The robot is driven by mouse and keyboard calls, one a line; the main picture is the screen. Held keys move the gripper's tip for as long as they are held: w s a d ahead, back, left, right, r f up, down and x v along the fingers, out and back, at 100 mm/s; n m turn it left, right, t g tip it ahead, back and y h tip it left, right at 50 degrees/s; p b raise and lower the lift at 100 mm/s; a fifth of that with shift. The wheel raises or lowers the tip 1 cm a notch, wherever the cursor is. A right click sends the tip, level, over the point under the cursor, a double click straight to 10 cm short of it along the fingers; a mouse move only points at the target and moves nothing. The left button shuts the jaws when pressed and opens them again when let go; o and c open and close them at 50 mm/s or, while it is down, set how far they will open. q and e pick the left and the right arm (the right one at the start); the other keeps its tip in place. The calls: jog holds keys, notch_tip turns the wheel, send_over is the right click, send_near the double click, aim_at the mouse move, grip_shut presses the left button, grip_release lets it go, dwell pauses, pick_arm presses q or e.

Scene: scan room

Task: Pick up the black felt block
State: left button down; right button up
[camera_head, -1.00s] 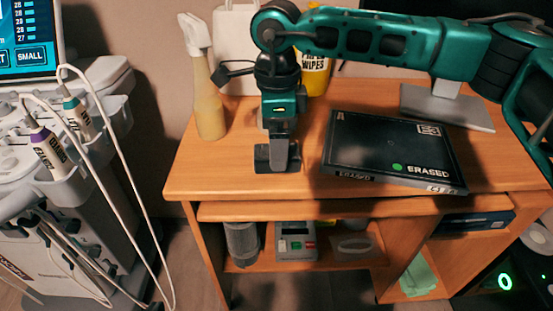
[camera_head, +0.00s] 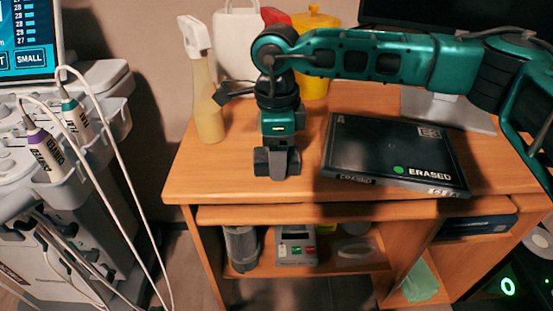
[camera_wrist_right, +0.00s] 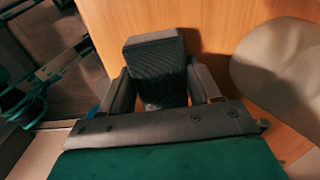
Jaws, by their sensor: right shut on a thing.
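The black felt block (camera_wrist_right: 155,70) is a small dark textured block in the right wrist view. It sits between the two fingers of my right gripper (camera_wrist_right: 162,88), and its far end sticks out past the fingertips. In the head view my right gripper (camera_head: 277,163) points down over the front left part of the wooden desk (camera_head: 225,178). It is shut on the block, which is hard to make out there among the dark fingers. I cannot tell whether the block touches the desk top. My left gripper is not in view.
A black box marked ERASED (camera_head: 385,155) lies just right of the gripper. A spray bottle (camera_head: 206,95) stands to the left, with a white bag (camera_head: 237,45) and yellow tub (camera_head: 315,85) behind. A monitor base (camera_head: 450,110) is at back right. An ultrasound cart (camera_head: 75,160) stands left.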

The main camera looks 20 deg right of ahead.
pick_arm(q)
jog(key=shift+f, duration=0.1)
pick_arm(e)
jog(key=shift+r, duration=0.15)
